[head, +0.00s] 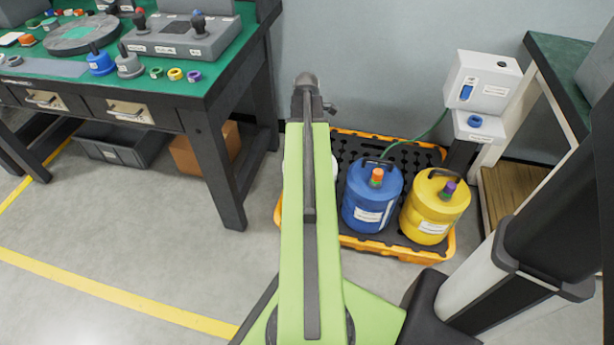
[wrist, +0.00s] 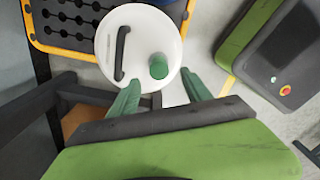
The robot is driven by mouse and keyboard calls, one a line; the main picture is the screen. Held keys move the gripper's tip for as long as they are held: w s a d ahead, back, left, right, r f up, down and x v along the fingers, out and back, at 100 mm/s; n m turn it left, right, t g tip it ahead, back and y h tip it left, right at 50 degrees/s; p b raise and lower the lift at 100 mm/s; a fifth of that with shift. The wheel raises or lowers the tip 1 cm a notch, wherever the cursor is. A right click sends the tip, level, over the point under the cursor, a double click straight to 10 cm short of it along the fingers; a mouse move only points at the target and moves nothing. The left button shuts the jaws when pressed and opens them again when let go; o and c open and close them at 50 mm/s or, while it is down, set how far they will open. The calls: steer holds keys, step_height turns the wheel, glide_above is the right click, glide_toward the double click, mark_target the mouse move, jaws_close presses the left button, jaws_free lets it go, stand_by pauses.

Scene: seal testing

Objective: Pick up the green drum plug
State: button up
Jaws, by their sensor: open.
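The green drum plug (wrist: 158,66) stands on the top of a white drum (wrist: 140,25), beside its dark carrying handle. My gripper (wrist: 161,77) is open, with its two green fingers apart and pointing towards the plug. The plug shows between and just beyond the fingertips, and nothing is held. I cannot tell the height of the fingers above the drum top. In the head view my arm hides the plug and most of the white drum, and the gripper fingers are not visible there.
The black-and-orange spill pallet (head: 372,245) also holds a blue drum (head: 367,212) with an orange plug (head: 377,176) and a yellow drum (head: 428,217) with a purple plug (head: 449,188). A workbench (head: 200,90) stands left. A white dispenser (head: 480,85) stands right.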

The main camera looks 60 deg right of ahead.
step_height(320, 180, down, 8)
steer(key=b, duration=0.6)
steer(key=shift+r, duration=0.35)
jaws_close()
